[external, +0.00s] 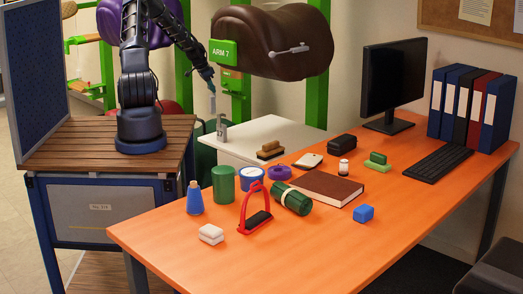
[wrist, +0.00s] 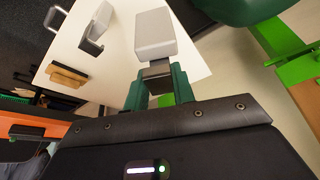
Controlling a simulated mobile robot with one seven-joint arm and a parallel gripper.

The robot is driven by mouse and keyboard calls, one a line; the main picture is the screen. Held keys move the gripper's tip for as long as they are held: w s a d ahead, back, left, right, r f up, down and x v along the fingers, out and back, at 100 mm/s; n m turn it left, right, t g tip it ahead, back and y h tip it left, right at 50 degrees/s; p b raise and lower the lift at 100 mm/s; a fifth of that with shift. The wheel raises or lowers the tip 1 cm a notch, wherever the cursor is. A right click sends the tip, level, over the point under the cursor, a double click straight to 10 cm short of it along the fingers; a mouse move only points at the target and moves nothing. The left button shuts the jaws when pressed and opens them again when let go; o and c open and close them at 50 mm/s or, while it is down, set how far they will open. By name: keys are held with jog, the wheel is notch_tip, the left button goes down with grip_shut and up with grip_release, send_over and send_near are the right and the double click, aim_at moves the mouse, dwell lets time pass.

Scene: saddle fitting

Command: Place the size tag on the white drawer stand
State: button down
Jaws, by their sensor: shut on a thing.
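My gripper (external: 209,80) is shut on a light grey, rectangular piece (external: 212,103), which I take to be the size tag. In the wrist view, the grey tag (wrist: 155,32) sticks out beyond the green fingers (wrist: 158,85), with a dark part between them. The white drawer stand (external: 280,130) is behind the orange desk, and its white top (wrist: 118,62) lies beneath the tag in the wrist view. The tag appears to be above the stand's left part, apart from it.
On the stand are a grey metal piece (external: 222,132) and a brown wooden brush (external: 270,150). The saddle (external: 280,42) on its green post is above and behind the stand. The orange desk (external: 330,240) holds several objects. The stand's top is bare behind the brush.

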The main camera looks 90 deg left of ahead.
jog(key=w+d+f+m, duration=0.1)
jog(key=w+d+f, duration=0.2)
jog(key=w, duration=0.4)
jog(key=w+d+f+m+h, duration=0.1)
jog(key=w+d+f, duration=0.3)
jog(key=w, duration=0.4)
jog(key=w+d+f+m, duration=0.2)
jog(key=w+d+f, duration=0.2)
jog(key=w, duration=0.3)
jog(key=shift+w+d+f+h, duration=0.15)
jog(key=shift+d+f+h, duration=0.05)
jog(key=shift+d+h, duration=0.1)
jog(key=shift+f, duration=0.1)
jog(key=c, duration=1.2)
grip_release()
jog(key=shift+o, duration=0.2)
jog(key=v, duration=1.2)
